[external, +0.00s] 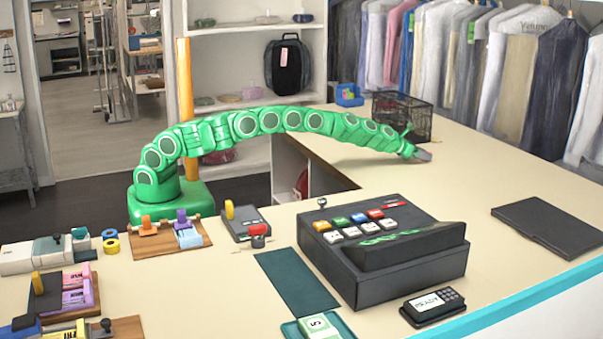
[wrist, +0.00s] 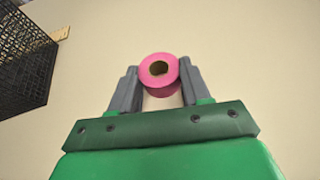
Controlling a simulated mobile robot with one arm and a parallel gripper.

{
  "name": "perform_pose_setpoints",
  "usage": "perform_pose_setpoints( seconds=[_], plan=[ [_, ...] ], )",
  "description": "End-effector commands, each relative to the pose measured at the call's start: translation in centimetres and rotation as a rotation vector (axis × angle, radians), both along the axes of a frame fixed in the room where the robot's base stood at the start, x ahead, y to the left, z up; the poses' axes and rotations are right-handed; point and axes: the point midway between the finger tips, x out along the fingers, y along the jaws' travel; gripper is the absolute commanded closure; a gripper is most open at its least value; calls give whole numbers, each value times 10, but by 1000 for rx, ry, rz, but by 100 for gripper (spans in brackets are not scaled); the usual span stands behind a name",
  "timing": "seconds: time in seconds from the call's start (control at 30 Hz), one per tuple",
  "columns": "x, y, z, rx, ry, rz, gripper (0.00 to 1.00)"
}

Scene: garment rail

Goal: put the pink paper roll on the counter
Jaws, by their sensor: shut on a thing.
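The pink paper roll (wrist: 158,74) is between the two grey fingers of my gripper (wrist: 157,86) in the wrist view, its hollow core facing the camera. My gripper is shut on it. In the external view my gripper (external: 422,155) is low over the back part of the beige counter (external: 470,190), just in front of the black wire basket. The roll cannot be made out there. The counter also fills the background of the wrist view (wrist: 240,60). I cannot tell whether the roll touches the counter.
The black wire basket (external: 402,115) stands close behind my gripper and also shows in the wrist view (wrist: 22,60). A blue container (external: 349,95) is behind it. The dark cash register (external: 385,245) and a black folder (external: 548,230) are nearer the front. The counter right of my gripper is clear.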

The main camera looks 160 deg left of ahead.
Motion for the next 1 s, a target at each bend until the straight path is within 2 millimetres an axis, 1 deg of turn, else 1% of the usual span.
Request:
perform_pose_setpoints(
  seconds=[0.27, 0.3, 0.43, 0.83, 1.0],
  plan=[
    [0, 0, -3, 0, 0, 0, 82],
    [0, 0, -2, 0, 0, 0, 49],
    [0, 0, -2, 0, 0, 0, 29],
    [0, 0, 1, 0, -1, -1, 28],
    [1, -6, 5, 2, -1, -1, 28]
  ],
)
